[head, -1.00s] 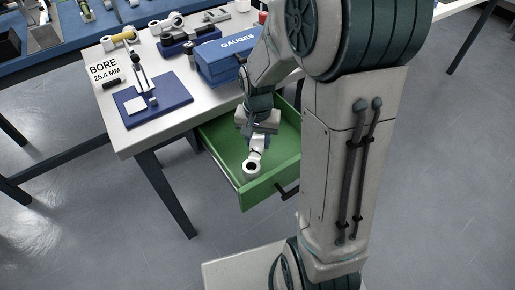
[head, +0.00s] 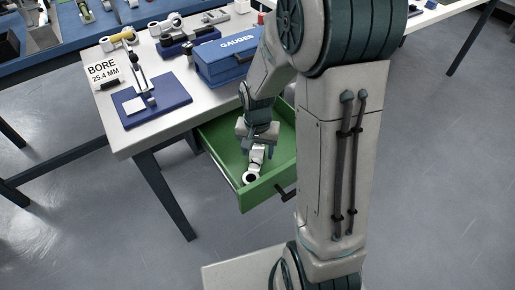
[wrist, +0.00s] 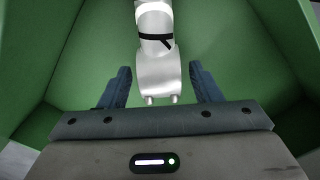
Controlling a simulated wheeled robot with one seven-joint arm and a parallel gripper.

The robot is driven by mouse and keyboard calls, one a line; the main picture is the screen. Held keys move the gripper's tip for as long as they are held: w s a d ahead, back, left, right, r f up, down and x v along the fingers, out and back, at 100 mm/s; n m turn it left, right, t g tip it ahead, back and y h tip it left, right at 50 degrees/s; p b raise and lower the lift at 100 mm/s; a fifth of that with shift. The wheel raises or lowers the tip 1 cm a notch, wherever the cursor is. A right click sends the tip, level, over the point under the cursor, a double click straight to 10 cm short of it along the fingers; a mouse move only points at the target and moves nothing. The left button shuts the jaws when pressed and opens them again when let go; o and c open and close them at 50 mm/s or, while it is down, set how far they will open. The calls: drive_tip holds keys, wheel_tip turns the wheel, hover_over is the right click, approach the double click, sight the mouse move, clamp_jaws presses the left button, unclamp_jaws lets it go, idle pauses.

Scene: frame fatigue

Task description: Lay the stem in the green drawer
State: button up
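The stem (head: 255,165) is pale metal with a ring-shaped clamp at its near end. It is inside the open green drawer (head: 228,157), and seems to lie on its floor. In the wrist view the stem (wrist: 157,65) has a black band, and its two-pronged end points toward my gripper. My gripper (wrist: 160,85) is open, with a finger on each side of that end and a gap on both sides. In the head view my gripper (head: 259,148) is low in the drawer, just behind the stem. My arm hides the drawer's right back part.
The workbench (head: 128,136) stands above the drawer, with a blue GAUGES box (head: 222,63) and a blue gauge stand base (head: 150,106) on it. The drawer walls rise around my gripper. The drawer floor to the left of the stem is clear.

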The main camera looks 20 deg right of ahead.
wheel_tip(320, 180, up, 11)
drive_tip(key=p, duration=0.3)
wheel_tip(320, 180, up, 4)
drive_tip(key=n, duration=0.2)
hover_over(263, 172)
drive_tip(key=s+r+n+t, duration=0.1)
drive_tip(key=s+r+n, duration=0.1)
drive_tip(key=s, duration=0.6)
drive_tip(key=shift+s+d+n+t, duration=0.15)
drive_tip(key=shift+s+n+t, duration=0.2)
drive_tip(key=shift+n, duration=0.35)
drive_tip(key=shift+w, duration=0.15)
drive_tip(key=shift+c, duration=0.4)
